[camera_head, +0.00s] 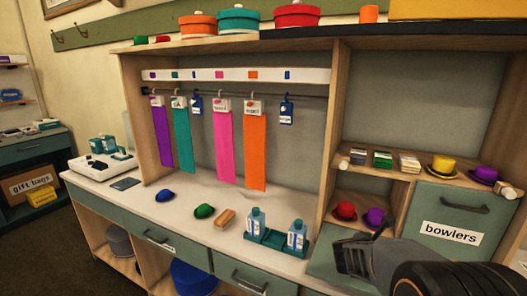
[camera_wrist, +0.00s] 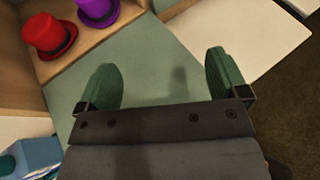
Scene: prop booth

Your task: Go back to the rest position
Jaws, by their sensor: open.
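The red hat (camera_wrist: 50,35) and purple hat (camera_wrist: 98,10) also show at the wrist view's upper left, apart from the fingers.
A teal tray (camera_head: 268,238) with two bottles stands left of my gripper. A green cap (camera_head: 204,211), a blue cap (camera_head: 165,196) and a brush (camera_head: 226,218) lie further left. Colored scarves hang behind. The "bowlers" door (camera_head: 455,215) is at the right.

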